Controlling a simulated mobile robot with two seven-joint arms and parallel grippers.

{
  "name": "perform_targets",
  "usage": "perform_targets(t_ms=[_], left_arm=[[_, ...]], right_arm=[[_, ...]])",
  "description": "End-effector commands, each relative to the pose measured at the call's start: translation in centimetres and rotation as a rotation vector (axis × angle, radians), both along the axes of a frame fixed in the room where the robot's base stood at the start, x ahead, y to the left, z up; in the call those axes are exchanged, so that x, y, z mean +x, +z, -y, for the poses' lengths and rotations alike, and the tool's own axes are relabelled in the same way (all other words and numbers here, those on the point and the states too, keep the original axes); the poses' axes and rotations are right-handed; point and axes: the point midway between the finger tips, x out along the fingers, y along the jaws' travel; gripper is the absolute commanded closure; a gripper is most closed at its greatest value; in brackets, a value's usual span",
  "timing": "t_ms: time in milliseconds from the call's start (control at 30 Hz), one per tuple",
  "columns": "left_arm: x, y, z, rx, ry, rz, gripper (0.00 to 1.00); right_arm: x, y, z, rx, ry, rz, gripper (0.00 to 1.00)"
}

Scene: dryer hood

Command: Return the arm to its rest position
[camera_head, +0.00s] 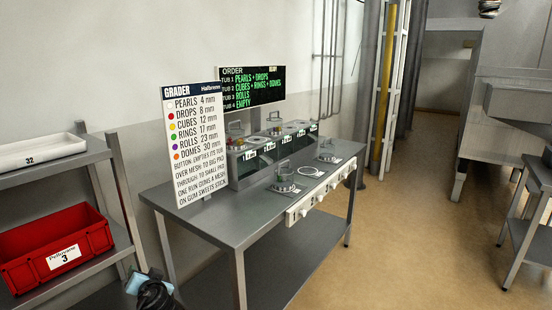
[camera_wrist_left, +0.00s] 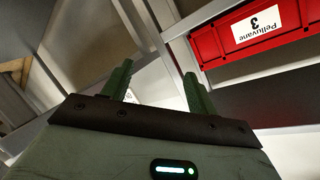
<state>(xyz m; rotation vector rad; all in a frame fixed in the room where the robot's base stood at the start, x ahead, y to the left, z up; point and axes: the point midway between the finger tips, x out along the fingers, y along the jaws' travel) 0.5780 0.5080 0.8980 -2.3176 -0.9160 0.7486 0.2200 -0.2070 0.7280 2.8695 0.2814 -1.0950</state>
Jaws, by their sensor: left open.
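My left gripper (camera_wrist_left: 158,80) shows two green fingers standing apart in the left wrist view, with nothing between them. In the head view, part of my left arm (camera_head: 153,293) shows as a dark shape with a light blue patch at the bottom edge, left of the table's near leg. It is low, between the shelf rack and the grey table, and its fingers cannot be made out there. My right gripper is in neither view.
A grey table (camera_head: 225,228) carries a grader sign (camera_head: 196,140), tubs and lidded fixtures. On the left, a shelf rack (camera_head: 110,165) holds a white tray (camera_head: 40,149) and a red bin (camera_head: 55,245); the bin also shows in the wrist view (camera_wrist_left: 220,45). Open floor (camera_head: 400,240) lies right.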

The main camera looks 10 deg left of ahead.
Motion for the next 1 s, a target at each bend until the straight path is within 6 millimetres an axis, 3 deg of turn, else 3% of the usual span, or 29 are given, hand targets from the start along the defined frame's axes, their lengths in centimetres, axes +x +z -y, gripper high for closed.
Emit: perform_targets(t_ms=[100, 300, 600, 700, 867, 1000], left_arm=[[2.5, -1.3, 3.4, -0.106, -0.206, -0.001, 0.41], [5.1, -1.1, 7.9, -0.216, -0.453, 0.074, 0.41], [6.7, 1.4, 12.0, -0.295, -0.661, 0.240, 0.41], [4.3, -2.0, 13.5, -0.323, -0.668, 0.191, 0.41], [0.5, -6.0, 15.8, -0.366, -0.684, 0.141, 0.41], [-4.1, -10.0, 18.2, -0.419, -0.695, 0.085, 0.41]], right_arm=[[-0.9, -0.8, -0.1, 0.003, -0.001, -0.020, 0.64], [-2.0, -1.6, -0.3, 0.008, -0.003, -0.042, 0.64], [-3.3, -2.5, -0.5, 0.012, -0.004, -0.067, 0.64], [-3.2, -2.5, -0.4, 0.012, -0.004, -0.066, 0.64], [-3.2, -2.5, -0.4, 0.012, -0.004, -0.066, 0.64], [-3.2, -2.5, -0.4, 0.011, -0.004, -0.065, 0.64]])
